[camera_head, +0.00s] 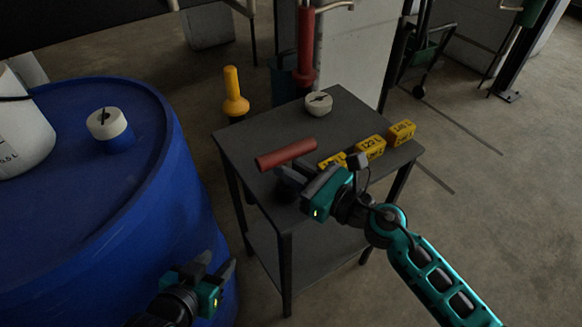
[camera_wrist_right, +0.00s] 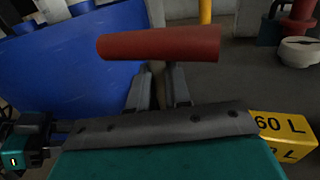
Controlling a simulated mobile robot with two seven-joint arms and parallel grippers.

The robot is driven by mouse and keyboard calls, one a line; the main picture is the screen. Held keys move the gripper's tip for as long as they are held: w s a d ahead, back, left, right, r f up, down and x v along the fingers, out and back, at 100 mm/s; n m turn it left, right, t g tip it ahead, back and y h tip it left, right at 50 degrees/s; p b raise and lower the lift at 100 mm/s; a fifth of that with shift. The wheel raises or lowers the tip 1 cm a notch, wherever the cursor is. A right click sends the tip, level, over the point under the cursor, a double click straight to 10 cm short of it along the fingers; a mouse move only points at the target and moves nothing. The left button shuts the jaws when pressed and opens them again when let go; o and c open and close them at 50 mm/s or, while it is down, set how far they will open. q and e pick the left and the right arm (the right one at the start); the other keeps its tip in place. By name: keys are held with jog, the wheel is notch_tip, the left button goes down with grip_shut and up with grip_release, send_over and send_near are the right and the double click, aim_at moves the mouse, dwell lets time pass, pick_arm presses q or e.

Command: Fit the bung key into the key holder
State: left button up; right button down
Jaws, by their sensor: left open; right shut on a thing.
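The bung key (camera_head: 286,154) has a thick red bar handle. My right gripper (camera_head: 284,178) is shut on it just below the handle, above the grey table. In the right wrist view the red handle (camera_wrist_right: 160,43) lies crosswise beyond the fingers, with a dark shank between them; its lower end is hidden. A white round piece with a dark slot (camera_head: 318,103) sits at the table's back, apart from the key. A similar white-and-blue piece (camera_head: 109,128) stands on the blue drum. I cannot tell which is the key holder. My left gripper (camera_head: 218,264) is open and empty beside the drum.
The grey table (camera_head: 250,132) carries several yellow labelled blocks (camera_head: 370,147) on its right side, close to my right gripper. The blue drum (camera_head: 60,215) fills the left. A yellow post (camera_head: 234,95) and a red post (camera_head: 305,50) stand behind the table.

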jog(key=c, duration=1)
grip_release()
jog(key=b+v, duration=0.2)
jog(key=v, duration=1.1)
